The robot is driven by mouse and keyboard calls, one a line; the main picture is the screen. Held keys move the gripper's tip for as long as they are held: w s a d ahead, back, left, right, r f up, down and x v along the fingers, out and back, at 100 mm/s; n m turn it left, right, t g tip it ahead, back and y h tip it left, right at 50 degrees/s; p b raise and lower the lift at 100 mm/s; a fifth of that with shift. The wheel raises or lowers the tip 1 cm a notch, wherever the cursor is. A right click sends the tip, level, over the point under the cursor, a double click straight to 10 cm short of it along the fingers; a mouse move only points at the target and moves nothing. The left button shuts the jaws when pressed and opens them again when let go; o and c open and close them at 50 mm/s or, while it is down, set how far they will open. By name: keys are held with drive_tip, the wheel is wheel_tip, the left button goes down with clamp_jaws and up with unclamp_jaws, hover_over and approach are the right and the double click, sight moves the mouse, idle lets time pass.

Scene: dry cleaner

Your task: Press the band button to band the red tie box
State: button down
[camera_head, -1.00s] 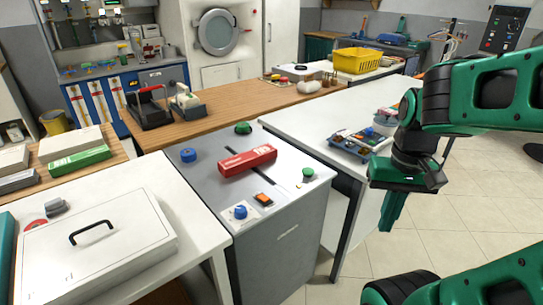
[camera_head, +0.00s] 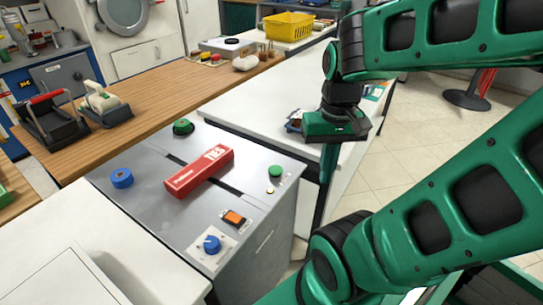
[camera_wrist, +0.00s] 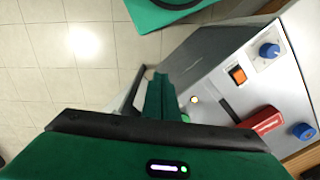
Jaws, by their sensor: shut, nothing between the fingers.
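The red tie box (camera_head: 200,171) lies on the grey top of the banding machine (camera_head: 150,205), across a dark slot. It also shows in the wrist view (camera_wrist: 262,124). A green button (camera_head: 275,171) is right of the box, with a small pale button (camera_head: 270,190) beside it. An orange switch (camera_head: 233,217) and a blue dial (camera_head: 212,244) are at the front edge. No readable label tells which is the band button. My gripper (camera_head: 325,185) is shut and empty, pointing down just right of the machine. In the wrist view its fingers (camera_wrist: 160,95) partly hide the green button (camera_wrist: 185,117).
A blue knob (camera_head: 121,178) and a green knob (camera_head: 183,126) stand on the machine's left and back. A white table (camera_head: 280,110) adjoins behind, and a wooden counter (camera_head: 140,90) runs at back left. A white case (camera_head: 60,285) is at front left.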

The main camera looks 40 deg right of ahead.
drive_tip(key=shift+d, duration=0.1)
wheel_tip(320, 180, up, 3)
drive_tip(key=m, duration=0.8)
hover_over(275, 169)
drive_tip(key=w, duration=0.1)
drive_tip(key=shift+w+d+g, duration=0.15)
drive_tip(key=shift+w+g, duration=0.05)
drive_tip(key=shift+g, duration=0.1)
drive_tip(key=f, duration=0.9)
drive_tip(key=s+f, duration=0.1)
drive_tip(key=f, duration=0.4)
